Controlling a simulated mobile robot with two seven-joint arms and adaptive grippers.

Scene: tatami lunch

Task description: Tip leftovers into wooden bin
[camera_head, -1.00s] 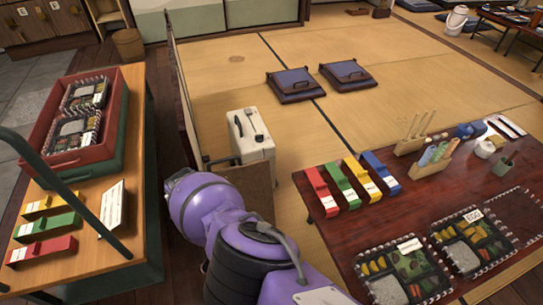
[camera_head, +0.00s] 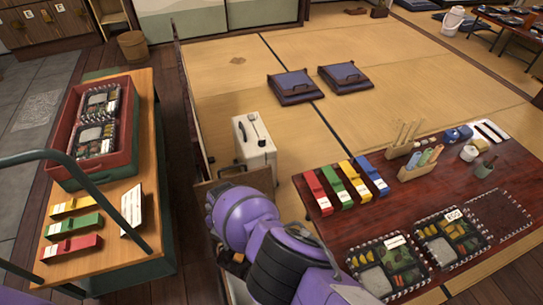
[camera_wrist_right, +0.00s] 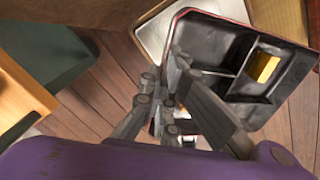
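In the right wrist view my right gripper (camera_wrist_right: 165,105) has its fingers at the near left edge of a black divided lunch box (camera_wrist_right: 235,45) with a red rim. The box looks held and tilted. A yellow piece of food (camera_wrist_right: 264,66) lies in one compartment; the other visible compartments look empty. A brown wooden box, which looks like the bin (camera_head: 262,178), stands beside the white container in the head view, partly hidden by my purple arm. The held box and my right gripper are hidden in the head view. My left gripper is not in view.
The low table (camera_head: 350,222) at right holds coloured cases and patterned lunch boxes (camera_head: 455,238). A trolley (camera_head: 125,165) at left carries a red crate (camera_head: 97,175) with more boxes. A white container (camera_head: 252,150) stands behind my arm.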

